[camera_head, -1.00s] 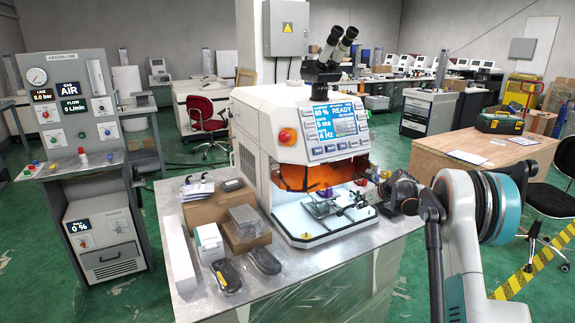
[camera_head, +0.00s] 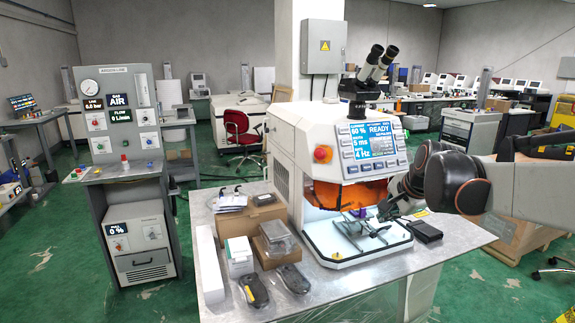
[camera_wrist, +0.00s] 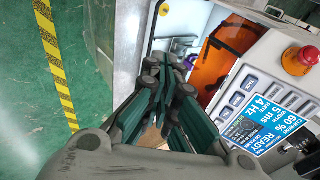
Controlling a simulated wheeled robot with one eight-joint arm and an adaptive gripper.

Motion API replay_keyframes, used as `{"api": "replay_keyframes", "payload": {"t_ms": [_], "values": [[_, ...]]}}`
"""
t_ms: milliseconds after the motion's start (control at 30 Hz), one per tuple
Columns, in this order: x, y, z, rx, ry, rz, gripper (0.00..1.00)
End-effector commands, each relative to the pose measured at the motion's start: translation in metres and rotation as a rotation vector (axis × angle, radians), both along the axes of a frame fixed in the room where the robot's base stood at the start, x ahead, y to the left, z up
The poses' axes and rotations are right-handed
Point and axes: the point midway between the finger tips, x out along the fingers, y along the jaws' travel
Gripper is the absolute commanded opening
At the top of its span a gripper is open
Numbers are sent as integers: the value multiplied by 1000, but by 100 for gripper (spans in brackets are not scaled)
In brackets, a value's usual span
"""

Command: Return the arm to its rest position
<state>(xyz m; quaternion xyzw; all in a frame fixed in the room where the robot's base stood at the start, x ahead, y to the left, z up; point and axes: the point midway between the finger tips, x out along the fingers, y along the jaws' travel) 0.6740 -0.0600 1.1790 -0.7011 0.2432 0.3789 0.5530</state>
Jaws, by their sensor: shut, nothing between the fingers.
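My arm reaches in from the right in the head view, with my gripper (camera_head: 384,212) at the right front of the white laser machine (camera_head: 318,135). My gripper also shows in the wrist view (camera_wrist: 172,78). Its green-sided fingers are together, with nothing held. In the wrist view it points toward the machine's open work chamber, beside the orange window (camera_wrist: 212,72). A small metal fixture (camera_head: 355,232) stands on the chamber floor, partly hidden by my gripper in the head view. How far the fingertips are from the fixture is unclear.
The metal table (camera_head: 345,287) carries a cardboard box (camera_head: 250,217), two dark handheld devices (camera_head: 293,279) and a black box (camera_head: 425,231). A red emergency button (camera_wrist: 308,56) sticks out of the machine. An argon cabinet (camera_head: 130,190) stands left. Green floor is open between them.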

Motion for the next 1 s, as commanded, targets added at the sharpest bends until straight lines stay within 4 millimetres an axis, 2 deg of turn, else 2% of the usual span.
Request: {"api": "replay_keyframes", "payload": {"t_ms": [33,267,467,600,800,1000], "values": [[-21,8,4,-43,-3,54,0],[-106,31,8,-262,-15,314,0],[-179,46,-4,-447,-23,539,0],[-227,53,-21,-573,-28,699,0],[-282,59,-48,-728,-33,895,0],[-306,60,-65,-808,-34,995,0]]}}
